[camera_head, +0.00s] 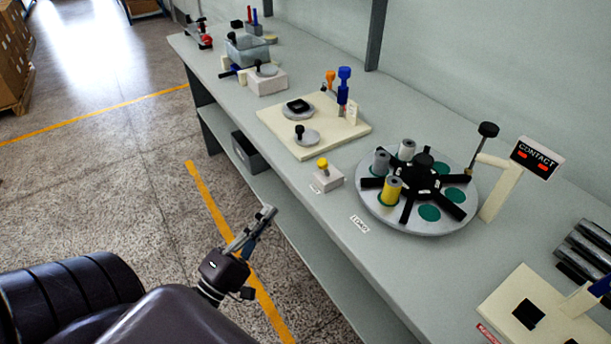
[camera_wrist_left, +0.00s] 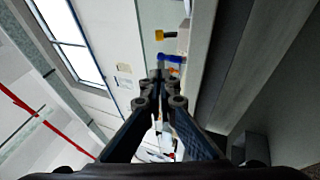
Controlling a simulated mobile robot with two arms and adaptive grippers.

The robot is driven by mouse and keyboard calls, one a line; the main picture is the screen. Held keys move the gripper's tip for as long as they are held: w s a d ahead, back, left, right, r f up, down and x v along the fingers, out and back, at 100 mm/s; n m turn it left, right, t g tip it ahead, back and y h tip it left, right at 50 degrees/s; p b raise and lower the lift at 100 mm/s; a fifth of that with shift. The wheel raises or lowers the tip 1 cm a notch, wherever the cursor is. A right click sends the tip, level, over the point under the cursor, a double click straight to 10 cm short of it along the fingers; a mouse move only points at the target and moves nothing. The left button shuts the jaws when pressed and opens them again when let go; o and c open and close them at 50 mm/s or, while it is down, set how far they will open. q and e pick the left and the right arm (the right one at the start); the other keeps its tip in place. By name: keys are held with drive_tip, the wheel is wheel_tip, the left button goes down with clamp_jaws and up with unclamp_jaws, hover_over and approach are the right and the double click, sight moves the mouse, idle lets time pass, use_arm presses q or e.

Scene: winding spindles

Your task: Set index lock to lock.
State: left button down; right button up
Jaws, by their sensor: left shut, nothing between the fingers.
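A small pale block with a yellow knob (camera_head: 322,165) stands near the bench's front edge, just left of the round turntable (camera_head: 450,219). It looks like the index lock; the small label on its front is too small to read. The turntable has a black spider hub, grey and yellow spools, and green spots. My left gripper (camera_head: 267,212) is shut and empty, in front of the bench edge and apart from the block. In the left wrist view its fingers (camera_wrist_left: 159,78) meet below a yellow knob (camera_wrist_left: 160,35) and a blue part (camera_wrist_left: 170,58). My right gripper is not in view.
A LOAD label (camera_head: 359,224) lies in front of the turntable. A CONTACT sign (camera_head: 537,157) stands behind it, near a black-knobbed lever (camera_head: 487,130). A cream plate (camera_head: 335,138) with knobbed discs lies farther left. Grey bars (camera_head: 588,246) lie at right. The bench's front strip is mostly clear.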

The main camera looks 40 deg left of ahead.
use_arm(q)
drive_tip(key=shift+s+a+f, duration=0.1)
drive_tip(key=shift+s+a, duration=0.05)
approach(323, 164)
drive_tip(key=w+a, duration=0.4)
drive_tip(key=a, duration=0.1)
drive_tip(key=shift+w+d+r, duration=0.3)
drive_tip(key=shift+w+d, duration=0.25)
drive_tip(key=shift+d, duration=0.25)
drive_tip(key=shift+w+d+r, duration=0.3)
drive_tip(key=shift+w+d, duration=0.25)
drive_tip(key=shift+d, duration=0.25)
